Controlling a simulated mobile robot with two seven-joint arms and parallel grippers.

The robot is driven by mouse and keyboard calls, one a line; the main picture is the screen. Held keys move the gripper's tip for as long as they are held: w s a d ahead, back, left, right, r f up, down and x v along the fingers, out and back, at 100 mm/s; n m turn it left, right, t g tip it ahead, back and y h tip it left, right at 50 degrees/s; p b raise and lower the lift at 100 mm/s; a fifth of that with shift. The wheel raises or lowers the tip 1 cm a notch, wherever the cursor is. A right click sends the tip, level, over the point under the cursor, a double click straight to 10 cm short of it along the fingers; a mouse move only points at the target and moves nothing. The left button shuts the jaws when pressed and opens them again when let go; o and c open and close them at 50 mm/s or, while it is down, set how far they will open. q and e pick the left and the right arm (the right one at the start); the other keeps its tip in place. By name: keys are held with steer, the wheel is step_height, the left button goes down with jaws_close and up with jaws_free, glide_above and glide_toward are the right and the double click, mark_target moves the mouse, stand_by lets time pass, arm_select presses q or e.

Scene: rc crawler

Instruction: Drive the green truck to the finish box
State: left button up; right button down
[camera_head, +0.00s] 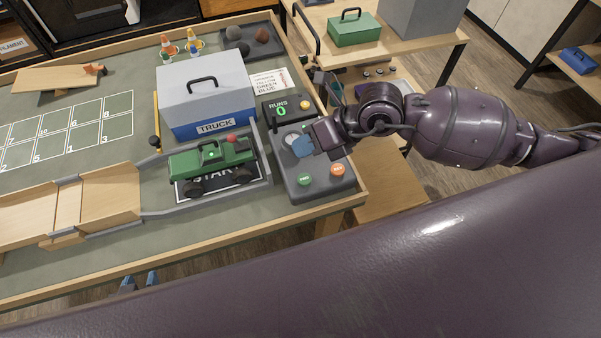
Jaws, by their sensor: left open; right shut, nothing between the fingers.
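The green truck (212,155) stands on the dark START pad (245,178), between grey rails, with a red knob on top. A grey control box (335,187) is to its right, with a green button (305,180), an orange button (337,169) and a round pale part partly covered by my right gripper. My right gripper (303,146) is shut and empty, its blue tips over that part; I cannot tell whether they touch it. My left gripper (139,281) is open and empty, its blue tips just beyond the table's front edge. No box marked finish is visible.
A wooden ramp (110,192) lies left of the truck. A white and blue TRUCK case (205,92) stands behind it. A RUNS display (281,110) reads 0.

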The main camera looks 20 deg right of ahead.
arm_select(q)
steer(key=shift+w+a+r, duration=0.1)
steer(key=shift+w, duration=0.15)
arm_select(e)
steer(key=shift+w+d+h, duration=0.3)
steer(key=shift+f, duration=0.15)
steer(key=b, duration=0.5)
glide_above(306, 177)
step_height(306, 177, down, 6)
steer(key=shift+r, duration=0.1)
steer(key=shift+f+b, duration=0.3)
steer(key=shift+f, duration=0.45)
steer(key=shift+w+f, duration=0.1)
steer(key=shift+f, duration=0.5)
arm_select(q)
steer(key=f, duration=0.5)
steer(key=shift+d+f, duration=0.15)
steer(key=shift+d, duration=0.05)
steer(key=shift+s+f, duration=0.15)
